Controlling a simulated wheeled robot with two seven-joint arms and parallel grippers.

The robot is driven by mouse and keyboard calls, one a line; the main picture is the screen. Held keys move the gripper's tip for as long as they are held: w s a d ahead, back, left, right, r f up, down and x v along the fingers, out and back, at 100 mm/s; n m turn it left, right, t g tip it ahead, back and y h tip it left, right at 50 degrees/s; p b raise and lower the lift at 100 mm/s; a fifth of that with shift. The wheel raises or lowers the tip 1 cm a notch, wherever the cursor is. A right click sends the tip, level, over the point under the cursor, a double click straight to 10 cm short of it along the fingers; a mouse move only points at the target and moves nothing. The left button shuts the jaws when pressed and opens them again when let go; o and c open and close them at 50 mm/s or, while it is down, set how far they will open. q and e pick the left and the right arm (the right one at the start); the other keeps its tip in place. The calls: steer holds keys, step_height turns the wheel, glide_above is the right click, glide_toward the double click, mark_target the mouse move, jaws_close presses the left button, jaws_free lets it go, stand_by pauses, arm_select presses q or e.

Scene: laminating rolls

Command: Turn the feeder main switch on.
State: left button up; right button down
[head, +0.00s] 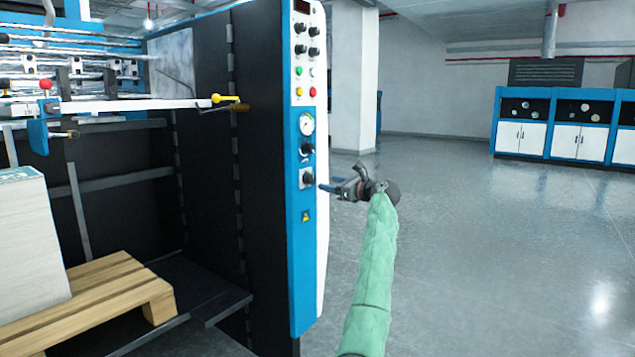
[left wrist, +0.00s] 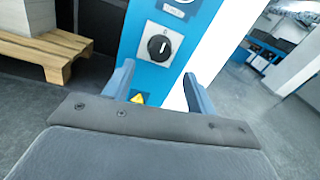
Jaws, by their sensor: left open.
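The feeder main switch (head: 307,177) is a black rotary knob on a light grey plate, low on the blue control panel (head: 301,255). In the left wrist view the switch (left wrist: 159,48) faces me, with a white mark standing near upright on its knob. My left gripper (head: 330,187) is just right of the switch in the head view, its fingers pointing at the panel. In the left wrist view the open, empty fingers (left wrist: 158,80) sit on either side below the knob, apart from it. My right gripper is not in view.
Above the switch are another black knob (head: 307,149), a pressure gauge (head: 307,123) and several buttons. A yellow warning label (head: 306,216) is below. A wooden pallet (head: 100,290) with a paper stack (head: 30,240) stands left. The floor (head: 480,240) to the right is clear.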

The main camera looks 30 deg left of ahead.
mark_target(313, 179)
arm_select(q)
steer(key=a, duration=0.2)
steer(key=a+b, duration=0.1)
steer(key=a, duration=0.2)
steer(key=w+a, duration=0.1)
steer(key=a, duration=0.1)
steer(key=shift+a, duration=0.15)
steer(key=c, duration=1)
